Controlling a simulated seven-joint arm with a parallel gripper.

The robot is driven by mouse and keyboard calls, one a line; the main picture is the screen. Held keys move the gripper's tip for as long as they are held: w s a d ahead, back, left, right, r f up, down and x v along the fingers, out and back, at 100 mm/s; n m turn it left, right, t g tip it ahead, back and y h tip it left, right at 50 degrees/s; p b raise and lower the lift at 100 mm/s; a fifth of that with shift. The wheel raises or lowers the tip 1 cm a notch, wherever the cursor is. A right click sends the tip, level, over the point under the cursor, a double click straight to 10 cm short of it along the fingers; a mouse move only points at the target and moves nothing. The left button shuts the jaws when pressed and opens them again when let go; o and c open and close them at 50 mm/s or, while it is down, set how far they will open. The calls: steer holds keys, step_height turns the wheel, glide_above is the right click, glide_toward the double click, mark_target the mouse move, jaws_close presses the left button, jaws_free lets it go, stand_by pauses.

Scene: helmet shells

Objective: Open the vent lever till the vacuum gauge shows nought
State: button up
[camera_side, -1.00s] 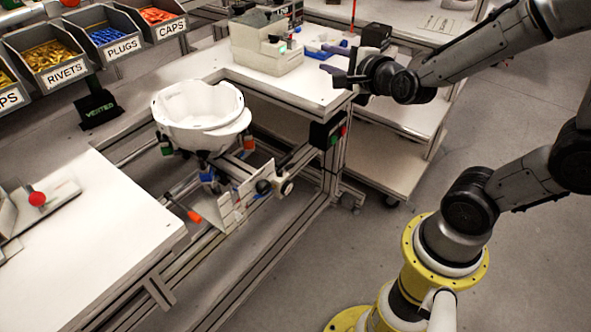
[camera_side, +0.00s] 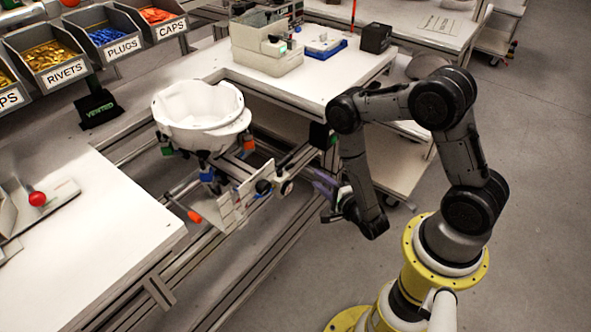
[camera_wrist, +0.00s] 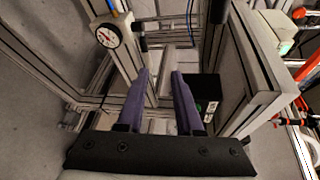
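My gripper (camera_side: 322,184) is beside the front of the metal frame, below table height. In the wrist view its two purple fingers (camera_wrist: 160,80) stand apart, with nothing clearly held between them. A white helmet shell (camera_side: 197,108) sits on the fixture.
White tables stand at left (camera_side: 85,245) and at the back (camera_side: 335,82). A black box (camera_wrist: 208,92) is right of the fingers. Frame rails (camera_wrist: 262,65) lie close on the right. Open floor (camera_side: 275,295) lies in front of the frame.

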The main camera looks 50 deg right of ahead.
mark_target(293, 167)
steer(key=f+x, duration=0.1)
steer(key=x, duration=0.4)
steer(key=f+x, duration=0.1)
steer(key=x, duration=0.3)
steer(key=f+x, duration=0.1)
steer(key=x, duration=0.4)
steer(key=shift+s+f, duration=0.1)
steer(key=shift+f, duration=0.2)
steer(key=shift+c, duration=0.3)
jaws_close()
